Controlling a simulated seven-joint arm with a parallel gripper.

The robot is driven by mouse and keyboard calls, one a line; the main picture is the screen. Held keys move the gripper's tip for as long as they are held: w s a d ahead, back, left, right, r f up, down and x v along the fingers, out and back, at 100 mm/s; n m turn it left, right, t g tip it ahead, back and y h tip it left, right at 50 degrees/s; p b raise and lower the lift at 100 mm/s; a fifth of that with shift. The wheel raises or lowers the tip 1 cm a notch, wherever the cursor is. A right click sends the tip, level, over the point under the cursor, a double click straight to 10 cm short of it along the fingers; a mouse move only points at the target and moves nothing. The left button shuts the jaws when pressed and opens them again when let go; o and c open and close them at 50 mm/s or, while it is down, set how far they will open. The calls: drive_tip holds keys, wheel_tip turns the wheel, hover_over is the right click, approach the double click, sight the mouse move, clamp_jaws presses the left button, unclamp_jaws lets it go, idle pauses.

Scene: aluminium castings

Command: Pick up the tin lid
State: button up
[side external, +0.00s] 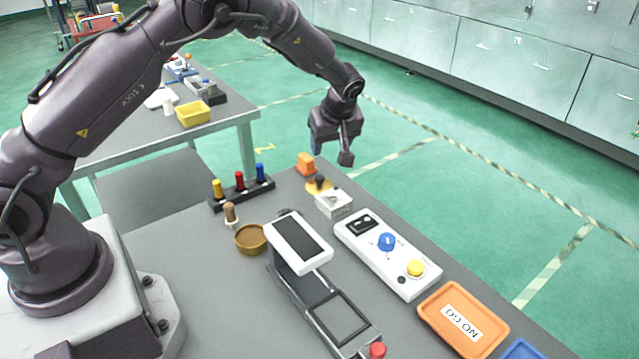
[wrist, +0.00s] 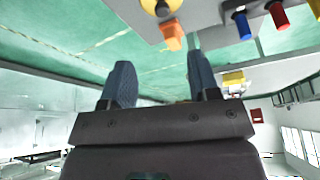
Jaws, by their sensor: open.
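The likely tin lid, a yellow-gold disc with a dark knob (side external: 315,187), lies near the table's far edge in the side view. It is partly hidden by the white box in front of it. In the wrist view the lid (wrist: 149,6) is cut by the top edge. My gripper (side external: 331,153) is open and empty, raised above and beyond the lid, near the table's far edge. In the wrist view its two fingers (wrist: 159,65) stand apart with nothing between them. A round brown open tin (side external: 251,239) stands nearer my base.
An orange block (side external: 306,163) lies just beyond the lid and a white box (side external: 333,204) just in front. A rack with coloured handles (side external: 241,190), a brown-handled stamp (side external: 230,214), a screen stand (side external: 300,242), a control panel (side external: 387,250) and an orange tray (side external: 432,312) occupy the table.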

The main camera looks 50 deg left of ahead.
hover_over(319, 176)
drive_tip(key=d, duration=0.3)
drive_tip(key=f, duration=0.7)
drive_tip(key=shift+s+a, duration=0.15)
drive_tip(key=shift+s, duration=0.05)
drive_tip(key=shift+x, duration=2.7)
drive_tip(key=shift+s+a, duration=0.15)
drive_tip(key=c, duration=1)
